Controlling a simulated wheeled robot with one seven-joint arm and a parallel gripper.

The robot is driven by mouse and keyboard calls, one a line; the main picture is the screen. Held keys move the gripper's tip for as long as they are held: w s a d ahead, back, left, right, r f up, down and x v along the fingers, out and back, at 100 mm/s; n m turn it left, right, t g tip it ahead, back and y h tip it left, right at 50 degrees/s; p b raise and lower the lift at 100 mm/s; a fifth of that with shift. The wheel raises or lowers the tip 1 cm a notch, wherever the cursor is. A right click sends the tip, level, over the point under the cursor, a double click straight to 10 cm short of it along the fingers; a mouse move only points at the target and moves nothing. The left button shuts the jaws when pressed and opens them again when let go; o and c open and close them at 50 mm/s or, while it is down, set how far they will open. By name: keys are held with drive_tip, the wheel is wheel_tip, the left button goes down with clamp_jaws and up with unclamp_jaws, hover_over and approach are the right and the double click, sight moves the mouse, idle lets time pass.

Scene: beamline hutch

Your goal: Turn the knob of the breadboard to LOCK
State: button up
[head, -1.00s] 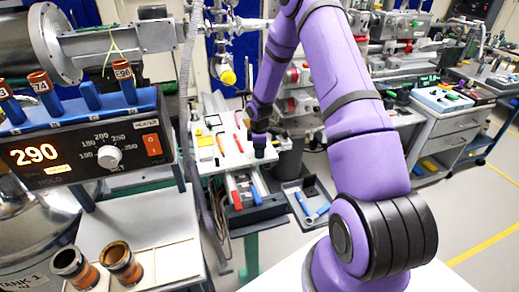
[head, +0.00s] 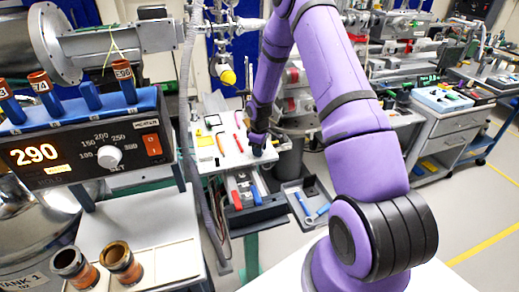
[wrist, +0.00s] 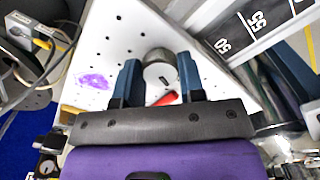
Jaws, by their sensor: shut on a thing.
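The breadboard (wrist: 112,40) is a white plate with small dark holes and a purple smear, seen in the wrist view. It appears to be the white surface (head: 230,158) below my arm in the head view. The knob (wrist: 158,72) is a silvery round piece with a pale face and a dark mark. A red piece (wrist: 164,99) shows just below it. My gripper (wrist: 158,82) has its blue fingers on both sides of the knob and is shut on it. In the head view my gripper (head: 258,145) is small and the knob is hidden. I cannot read any LOCK label.
A scale strip (wrist: 245,40) with numbers lies right of the knob in the wrist view. A grey tray (head: 302,203) with blue tools sits right of the board. A heater box (head: 85,145) reading 290 and brown cups (head: 122,262) stand at left.

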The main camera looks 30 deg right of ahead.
drive_tip(key=m, duration=1.3)
drive_tip(key=shift+m, duration=0.4)
idle(0.3)
drive_tip(key=o, duration=0.9)
wheel_tip(320, 180, up, 11)
drive_tip(key=shift+f, duration=0.1)
idle(0.3)
